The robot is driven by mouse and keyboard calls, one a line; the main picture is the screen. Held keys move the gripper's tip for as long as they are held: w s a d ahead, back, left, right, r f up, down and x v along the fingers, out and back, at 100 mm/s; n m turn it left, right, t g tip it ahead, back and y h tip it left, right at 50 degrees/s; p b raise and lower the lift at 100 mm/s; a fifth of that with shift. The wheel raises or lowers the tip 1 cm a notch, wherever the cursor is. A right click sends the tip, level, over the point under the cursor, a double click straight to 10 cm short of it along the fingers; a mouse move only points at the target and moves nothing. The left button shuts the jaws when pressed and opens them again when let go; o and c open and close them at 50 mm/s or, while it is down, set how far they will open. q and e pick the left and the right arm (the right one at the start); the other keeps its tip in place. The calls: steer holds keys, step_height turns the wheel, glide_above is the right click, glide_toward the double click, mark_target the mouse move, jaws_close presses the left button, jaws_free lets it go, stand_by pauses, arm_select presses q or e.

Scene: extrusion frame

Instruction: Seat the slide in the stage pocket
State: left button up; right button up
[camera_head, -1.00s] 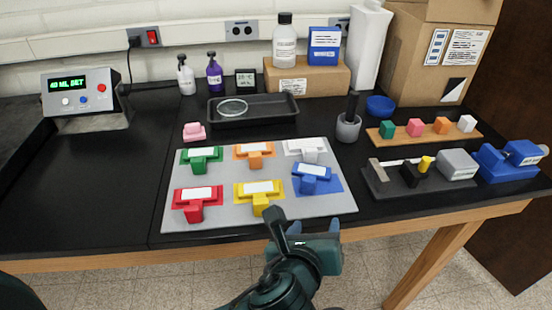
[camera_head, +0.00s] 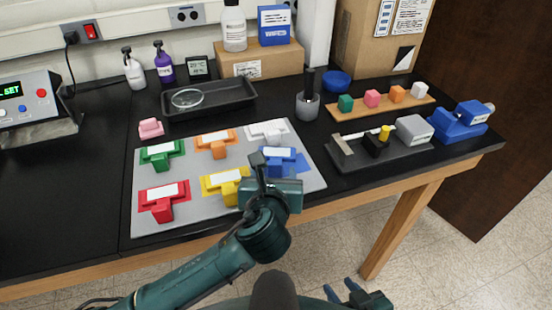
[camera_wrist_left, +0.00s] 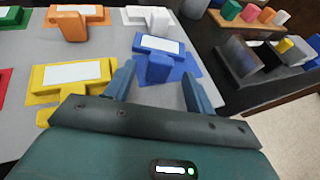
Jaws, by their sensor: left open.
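No part is marked as the slide or stage pocket, so I cannot tell which they are. A blue T-shaped piece with a white label (camera_head: 280,155) sits skewed on its blue patch on the grey mat. My left gripper (camera_head: 281,174) is just in front of it, open and empty. In the left wrist view the blue piece (camera_wrist_left: 160,45) shows beyond and between the two fingertips (camera_wrist_left: 158,70), with no visible grip. My right gripper (camera_head: 341,288) is low at the bottom edge, away from the table; its jaw opening is unclear.
The grey mat (camera_head: 225,222) also holds red (camera_head: 163,200), yellow (camera_head: 224,184), green, orange and white T-pieces. Right of it stands a dark fixture (camera_head: 365,163) with a grey block and yellow knob. A black tray (camera_head: 235,97) is behind.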

mark_target(275, 170)
arm_select(q)
steer(key=x, duration=0.3)
steer(key=shift+w+f, duration=0.2)
steer(key=shift+w, duration=0.05)
steer(key=c, duration=1.1)
